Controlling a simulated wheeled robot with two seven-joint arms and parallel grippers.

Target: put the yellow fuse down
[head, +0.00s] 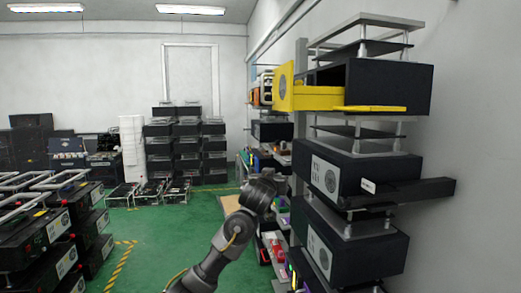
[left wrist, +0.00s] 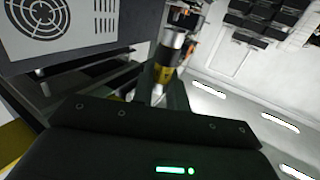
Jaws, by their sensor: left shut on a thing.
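The yellow fuse (left wrist: 165,75), a short cylinder with a yellow band and a pale metal part, shows in the left wrist view beyond the dark gripper body. My left gripper (left wrist: 170,62) is shut on it; the fingers are partly hidden and dark. In the head view my left gripper (head: 273,182) is beside the left side of the rack of black units, at about the height of the middle units. The fuse cannot be made out there. My right gripper is not in view.
A yellow open drawer-like part (head: 312,98) juts left from the top black unit (head: 390,85). A lower black unit (head: 345,175) has a pale fan panel. Small coloured items lie on shelves behind my gripper.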

